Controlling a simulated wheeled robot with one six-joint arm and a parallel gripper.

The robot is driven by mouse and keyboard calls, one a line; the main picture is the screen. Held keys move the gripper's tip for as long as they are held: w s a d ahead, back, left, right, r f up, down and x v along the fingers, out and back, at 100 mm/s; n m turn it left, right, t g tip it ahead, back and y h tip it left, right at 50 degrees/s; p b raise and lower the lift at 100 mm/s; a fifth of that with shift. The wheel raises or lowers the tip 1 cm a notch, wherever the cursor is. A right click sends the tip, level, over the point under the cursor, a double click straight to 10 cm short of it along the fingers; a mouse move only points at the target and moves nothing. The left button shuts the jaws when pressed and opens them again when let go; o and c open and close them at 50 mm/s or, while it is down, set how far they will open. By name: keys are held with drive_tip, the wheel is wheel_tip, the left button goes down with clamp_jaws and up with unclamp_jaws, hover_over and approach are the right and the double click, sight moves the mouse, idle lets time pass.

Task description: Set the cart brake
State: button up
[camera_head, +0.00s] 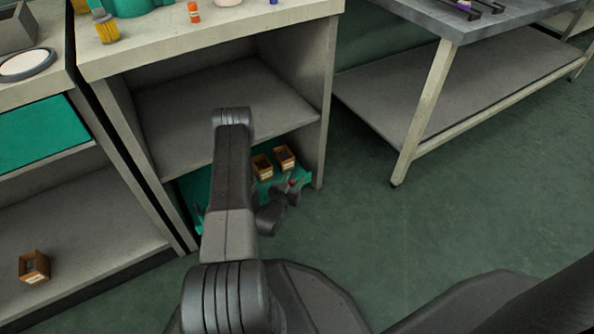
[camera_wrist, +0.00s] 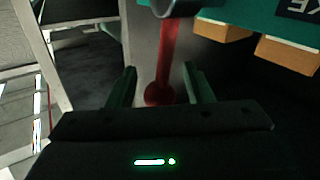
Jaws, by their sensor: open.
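The green cart (camera_head: 303,177) sits low under the bench at the centre of the head view. Its green deck (camera_wrist: 262,22) also shows at the top right of the wrist view, with a dark label ending in "KE". A red brake lever (camera_wrist: 167,55) with a round knob (camera_wrist: 158,94) hangs in the middle of the wrist view; a red spot of it (camera_head: 293,183) shows in the head view. My gripper (camera_wrist: 161,80) is open, with one finger on each side of the knob in the picture. I cannot tell whether either finger touches it.
Small wooden boxes (camera_head: 262,167) (camera_head: 285,158) stand on the cart. The bench shelf (camera_head: 225,105) is above, and a bench leg (camera_head: 326,125) stands close on the right. Another table (camera_head: 440,95) is farther right. The green floor (camera_head: 400,235) between is clear.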

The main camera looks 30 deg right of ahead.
drive_tip(key=shift+d, duration=0.1)
clamp_jaws()
